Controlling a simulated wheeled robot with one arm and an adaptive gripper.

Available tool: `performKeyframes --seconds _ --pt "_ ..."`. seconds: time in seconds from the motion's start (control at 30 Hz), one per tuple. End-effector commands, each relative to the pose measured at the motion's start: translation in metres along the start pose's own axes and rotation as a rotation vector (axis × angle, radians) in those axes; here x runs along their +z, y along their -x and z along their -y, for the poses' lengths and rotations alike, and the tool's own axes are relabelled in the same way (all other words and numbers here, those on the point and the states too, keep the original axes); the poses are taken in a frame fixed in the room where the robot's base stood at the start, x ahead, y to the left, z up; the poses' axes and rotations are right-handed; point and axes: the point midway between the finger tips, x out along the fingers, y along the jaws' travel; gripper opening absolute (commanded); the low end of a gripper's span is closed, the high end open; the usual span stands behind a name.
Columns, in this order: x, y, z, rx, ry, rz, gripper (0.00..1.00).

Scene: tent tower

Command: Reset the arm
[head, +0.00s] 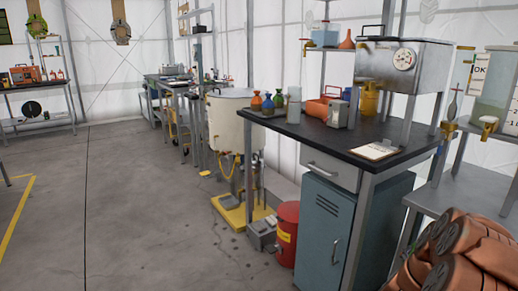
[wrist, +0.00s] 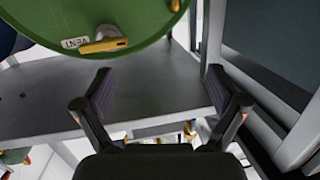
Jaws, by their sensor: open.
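My gripper (wrist: 162,92) shows in the wrist view with its two dark fingers spread apart and nothing between them. It is open above or in front of a grey metal shelf (wrist: 45,85). A green round vessel (wrist: 60,30) with a yellow valve handle (wrist: 103,41) and a small white label hangs into the top left of that view, beyond the fingers. I cannot tell how far the fingers are from it.
In the head view a black-topped bench (head: 330,136) holds small coloured flasks and a clipboard (head: 373,151). A red bin (head: 288,232) stands by a blue-grey cabinet (head: 327,222). The grey floor (head: 130,215) at the left is clear.

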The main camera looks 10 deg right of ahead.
Motion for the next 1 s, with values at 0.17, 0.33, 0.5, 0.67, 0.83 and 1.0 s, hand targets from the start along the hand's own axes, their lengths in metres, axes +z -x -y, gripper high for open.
performKeyframes --seconds 0.17,0.33,0.5,0.67,0.83,1.0 --pt "-0.041 0.038 0.078 -0.181 -0.013 0.161 0.96" --pt "-0.063 0.090 0.137 -0.337 0.013 0.325 0.96" --pt "-0.085 0.153 0.181 -0.477 0.069 0.488 0.96" --pt "-0.106 0.220 0.204 -0.589 0.150 0.638 0.96" --pt "-0.130 0.294 0.211 -0.683 0.257 0.791 0.96" --pt "-0.156 0.365 0.197 -0.745 0.385 0.937 0.96"
